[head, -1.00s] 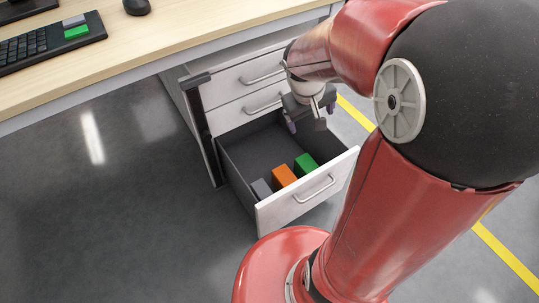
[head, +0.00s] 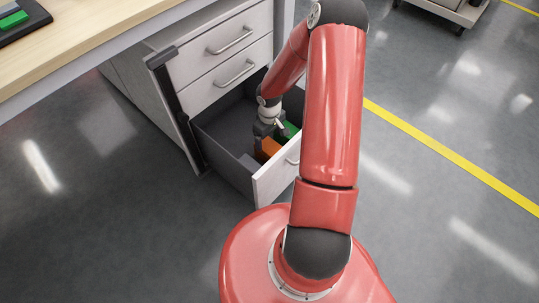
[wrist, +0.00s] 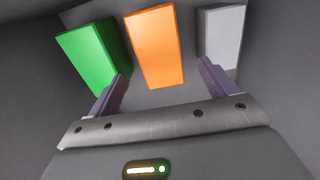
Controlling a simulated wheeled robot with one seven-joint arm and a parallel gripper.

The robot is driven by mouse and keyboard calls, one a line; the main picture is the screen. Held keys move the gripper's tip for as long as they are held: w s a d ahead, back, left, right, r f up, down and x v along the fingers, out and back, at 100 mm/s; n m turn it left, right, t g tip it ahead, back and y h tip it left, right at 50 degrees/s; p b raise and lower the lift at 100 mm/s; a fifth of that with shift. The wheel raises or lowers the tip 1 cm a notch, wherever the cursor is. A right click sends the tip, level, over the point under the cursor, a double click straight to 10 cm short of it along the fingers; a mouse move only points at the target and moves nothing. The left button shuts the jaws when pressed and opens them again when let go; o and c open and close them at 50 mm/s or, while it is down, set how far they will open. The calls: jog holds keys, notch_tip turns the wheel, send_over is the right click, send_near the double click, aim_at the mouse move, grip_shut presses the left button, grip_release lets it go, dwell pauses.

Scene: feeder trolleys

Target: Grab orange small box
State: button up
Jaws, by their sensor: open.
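The small orange box (wrist: 154,47) stands in the open drawer, between a green box (wrist: 90,54) and a grey box (wrist: 221,36) in the wrist view. In the head view the orange box (head: 269,148) is partly hidden by my gripper (head: 264,138), which is down inside the drawer. In the wrist view my gripper (wrist: 163,88) is open and empty. Its two purple fingers point toward the boxes, one on each side of the orange box's line, with the box lying between and beyond the fingertips.
The open drawer (head: 265,186) has a white front panel and dark walls close around my gripper. Closed drawers (head: 222,66) rise behind it, beneath the wooden desk (head: 85,40). The grey floor (head: 110,230) at the left is clear.

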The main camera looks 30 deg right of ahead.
aim_at(269, 153)
notch_tip(269, 153, down, 12)
jog(key=shift+r+b, duration=0.25)
jog(key=shift+b, duration=0.8)
jog(key=c, duration=1.3)
jog(key=shift+r, duration=0.15)
